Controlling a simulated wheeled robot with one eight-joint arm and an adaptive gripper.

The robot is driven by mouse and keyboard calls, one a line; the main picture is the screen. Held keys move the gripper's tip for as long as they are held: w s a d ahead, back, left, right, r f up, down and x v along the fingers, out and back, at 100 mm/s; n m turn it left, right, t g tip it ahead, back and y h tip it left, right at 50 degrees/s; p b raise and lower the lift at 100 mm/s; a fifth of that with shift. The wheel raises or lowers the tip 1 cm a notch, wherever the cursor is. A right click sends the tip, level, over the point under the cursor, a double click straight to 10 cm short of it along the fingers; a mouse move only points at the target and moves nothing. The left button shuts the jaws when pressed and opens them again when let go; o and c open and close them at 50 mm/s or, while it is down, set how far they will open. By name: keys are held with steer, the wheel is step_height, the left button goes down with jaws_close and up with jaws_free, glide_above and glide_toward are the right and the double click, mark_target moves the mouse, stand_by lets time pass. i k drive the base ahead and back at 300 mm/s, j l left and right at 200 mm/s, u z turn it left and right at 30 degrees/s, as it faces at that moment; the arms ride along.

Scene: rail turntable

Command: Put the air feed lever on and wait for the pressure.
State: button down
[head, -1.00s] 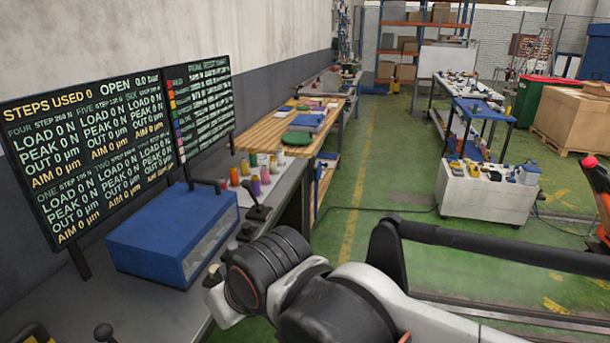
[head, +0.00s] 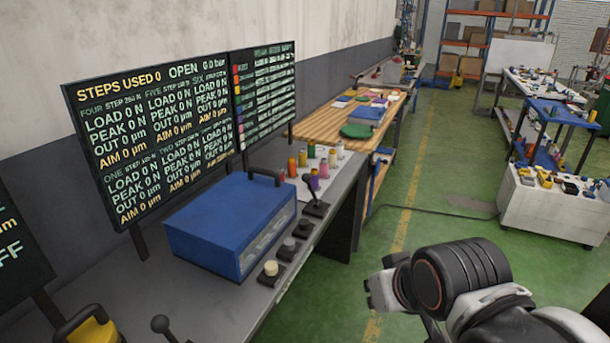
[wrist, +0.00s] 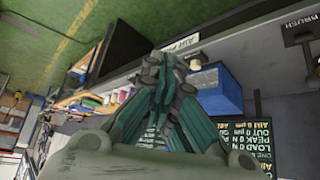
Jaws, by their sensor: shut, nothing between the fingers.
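A black lever (head: 315,195) stands upright on the grey bench beside the blue box. A second lever with a dark ball knob (head: 160,324) is at the bottom left, partly cut off. It seems to show in the wrist view (wrist: 305,38) by a label reading BRUSH. A partly hidden label beginning "AIR F" (wrist: 181,46) is on the bench's front edge. I cannot tell for certain which lever it names. The display (head: 150,140) reads OPEN and 0.0 bar. My gripper (wrist: 163,65) is shut and empty, apart from the levers, and hides part of the bench.
The blue box (head: 235,220) fills much of the bench, with a cream knob (head: 271,268) and darker knobs along its front. Coloured cylinders (head: 303,160) stand behind the black lever. A yellow item (head: 90,333) is at the lower left. The green floor beside the bench is clear.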

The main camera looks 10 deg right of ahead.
mark_target(306, 178)
steer(key=i+j, duration=0.15)
steer(key=i, duration=1.05)
